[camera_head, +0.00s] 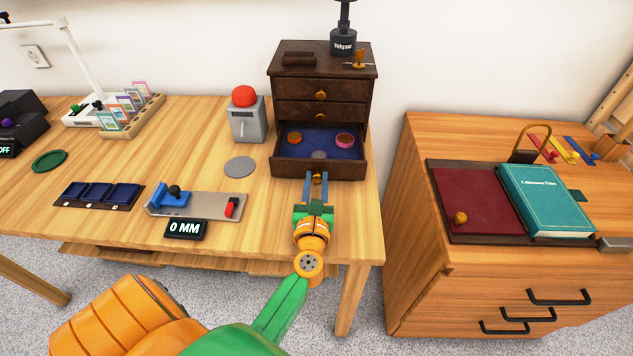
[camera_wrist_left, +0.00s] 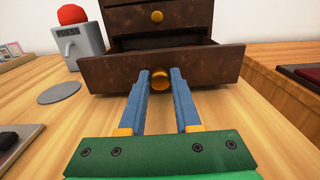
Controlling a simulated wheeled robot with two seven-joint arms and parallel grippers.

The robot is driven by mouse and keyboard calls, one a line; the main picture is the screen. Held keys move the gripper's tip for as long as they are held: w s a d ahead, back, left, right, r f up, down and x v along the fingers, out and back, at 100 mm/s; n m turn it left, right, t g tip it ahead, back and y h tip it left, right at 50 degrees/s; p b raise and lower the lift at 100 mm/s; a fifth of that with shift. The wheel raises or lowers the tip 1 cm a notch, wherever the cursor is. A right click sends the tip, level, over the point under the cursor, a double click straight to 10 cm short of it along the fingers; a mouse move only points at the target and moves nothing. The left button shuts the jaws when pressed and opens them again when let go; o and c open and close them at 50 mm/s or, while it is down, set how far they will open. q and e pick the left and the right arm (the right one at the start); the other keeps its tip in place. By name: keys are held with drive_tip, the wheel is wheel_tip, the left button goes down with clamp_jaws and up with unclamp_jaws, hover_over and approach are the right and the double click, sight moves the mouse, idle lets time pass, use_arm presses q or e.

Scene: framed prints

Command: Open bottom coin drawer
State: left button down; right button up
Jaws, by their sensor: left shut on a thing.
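A dark brown coin cabinet (camera_head: 322,88) stands at the right end of the wooden desk. Its bottom drawer (camera_head: 318,170) is pulled out, showing a blue lining with several round coins, such as an orange one (camera_head: 294,138) and a pink-rimmed one (camera_head: 345,141). The two drawers above it are closed. My left gripper (camera_head: 317,180) is at the bottom drawer's front. In the left wrist view its blue fingers (camera_wrist_left: 160,78) are shut on the round brass knob (camera_wrist_left: 160,81), one finger on each side. My right gripper is not in view.
A grey press with a red button (camera_head: 244,97) stands left of the cabinet, with a grey disc (camera_head: 239,167) before it. A measuring gauge (camera_head: 195,203) and blue-lined tray (camera_head: 97,194) lie further left. A separate wooden cabinet (camera_head: 410,185) with books stands at right, across a gap.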

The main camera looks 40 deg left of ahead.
use_arm(q)
drive_tip(key=c, duration=0.6)
unclamp_jaws()
drive_tip(key=shift+c, duration=0.2)
drive_tip(key=shift+s+d+f, duration=0.1)
drive_tip(key=shift+s+d, duration=0.15)
drive_tip(key=shift+s, duration=0.05)
drive_tip(key=b+v, duration=0.1)
drive_tip(key=v, duration=0.5)
drive_tip(key=shift+s, duration=0.15)
